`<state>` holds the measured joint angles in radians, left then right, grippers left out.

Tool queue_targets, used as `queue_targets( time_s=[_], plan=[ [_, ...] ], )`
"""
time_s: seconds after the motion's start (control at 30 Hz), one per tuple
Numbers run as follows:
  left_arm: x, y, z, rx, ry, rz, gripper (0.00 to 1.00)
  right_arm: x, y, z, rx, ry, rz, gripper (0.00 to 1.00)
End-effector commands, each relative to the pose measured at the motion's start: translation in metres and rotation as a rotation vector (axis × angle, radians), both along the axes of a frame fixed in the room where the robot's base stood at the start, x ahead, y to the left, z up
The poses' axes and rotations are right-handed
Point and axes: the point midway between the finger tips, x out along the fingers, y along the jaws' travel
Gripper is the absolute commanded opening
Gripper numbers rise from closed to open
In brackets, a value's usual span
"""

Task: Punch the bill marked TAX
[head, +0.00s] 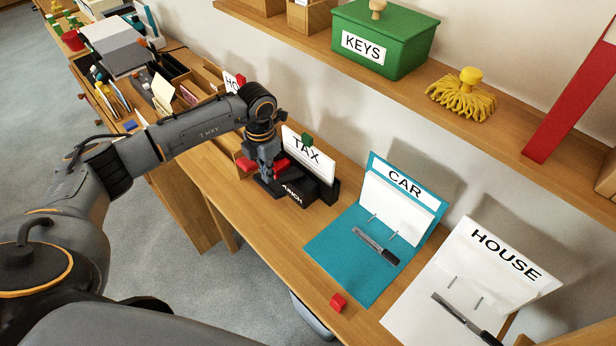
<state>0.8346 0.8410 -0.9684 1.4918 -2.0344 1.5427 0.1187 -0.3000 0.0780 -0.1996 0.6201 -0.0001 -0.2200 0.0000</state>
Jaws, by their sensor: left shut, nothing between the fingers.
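The white bill marked TAX (311,155) stands upright at the wall side of the desk, just behind the black punch (322,189). I cannot tell whether its lower edge is in the punch. A small green block (307,139) shows at the bill's top edge. My left gripper (267,174) is shut and empty, pointing down at the left end of the punch. A red part (279,165) shows beside its fingers. The gripper hides part of the punch, and I cannot tell whether they touch. My right gripper is not in view.
To the right lie a teal CAR folder (341,248) and a white HOUSE folder (409,306). A red cube (338,302) sits near the desk's front edge. A shelf (300,42) above holds a green KEYS box (390,52) and a yellow brush (462,96). Organisers crowd the far left.

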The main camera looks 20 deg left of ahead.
Motion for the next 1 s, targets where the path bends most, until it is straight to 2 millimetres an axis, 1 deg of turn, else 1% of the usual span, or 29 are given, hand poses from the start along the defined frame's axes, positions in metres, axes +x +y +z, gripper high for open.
queue_targets(
  time_s=[0.1, 1.0],
  plan=[
    [0.0, 0.0, -0.007, 0.0, 0.0, 0.0, 0.0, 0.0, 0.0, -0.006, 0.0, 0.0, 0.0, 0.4],
    [0.0, 0.0, -0.041, 0.0, 0.001, -0.001, 0.0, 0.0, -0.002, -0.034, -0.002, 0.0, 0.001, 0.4]
  ],
)
